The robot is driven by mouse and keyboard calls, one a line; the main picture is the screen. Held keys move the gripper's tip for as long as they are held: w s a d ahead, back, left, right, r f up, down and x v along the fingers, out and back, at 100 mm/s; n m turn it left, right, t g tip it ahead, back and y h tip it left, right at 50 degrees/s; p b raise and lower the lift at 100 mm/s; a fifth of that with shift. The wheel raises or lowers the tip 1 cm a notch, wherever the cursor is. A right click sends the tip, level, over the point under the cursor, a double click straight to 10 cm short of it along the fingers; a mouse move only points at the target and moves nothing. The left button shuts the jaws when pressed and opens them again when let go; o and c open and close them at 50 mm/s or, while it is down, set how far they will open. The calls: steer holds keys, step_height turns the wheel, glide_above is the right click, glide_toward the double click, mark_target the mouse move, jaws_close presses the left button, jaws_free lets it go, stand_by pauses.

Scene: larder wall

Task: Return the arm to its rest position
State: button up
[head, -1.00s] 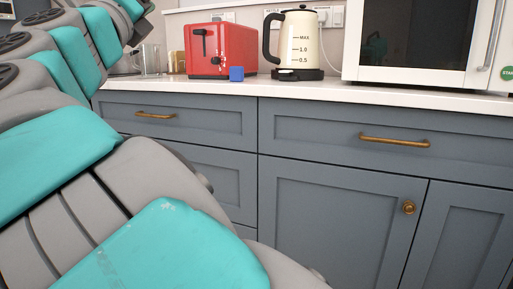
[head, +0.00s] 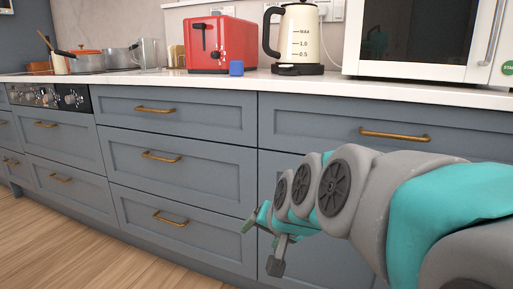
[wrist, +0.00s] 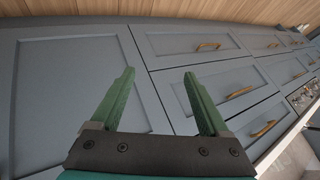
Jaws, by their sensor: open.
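My arm (head: 365,200) reaches in from the right side of the head view, low in front of the grey-blue cabinets. My gripper (head: 262,246) is at its left end, below counter height and in front of the cabinet fronts. In the wrist view my gripper (wrist: 159,74) shows two green fingers spread apart with nothing between them. Behind the fingers are cabinet fronts (wrist: 75,75). No object is held.
A white counter (head: 150,78) holds a red toaster (head: 230,45), a small blue cube (head: 236,68), a cream kettle (head: 299,40) and a white microwave (head: 425,35). Pots (head: 90,61) stand at the left. Drawers with brass handles (head: 155,110) line the front. The wooden floor (head: 60,235) is clear.

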steer(key=s+d+f+n+g+h, duration=0.1)
steer(key=s+d+f+g, duration=0.3)
steer(key=s, duration=0.5)
steer(key=s+d+f+n+g+h, duration=0.1)
steer(key=s+d+f+g, duration=0.1)
steer(key=s+d+f, duration=0.5)
steer(key=s+d+f+n+g+h, duration=0.1)
steer(key=s+d+f+g, duration=0.2)
steer(key=s, duration=0.7)
step_height(320, 180, up, 12)
steer(key=p, duration=1.2)
steer(key=shift+s+a+f, duration=0.15)
steer(key=shift+s+f, duration=0.1)
steer(key=shift+s, duration=0.2)
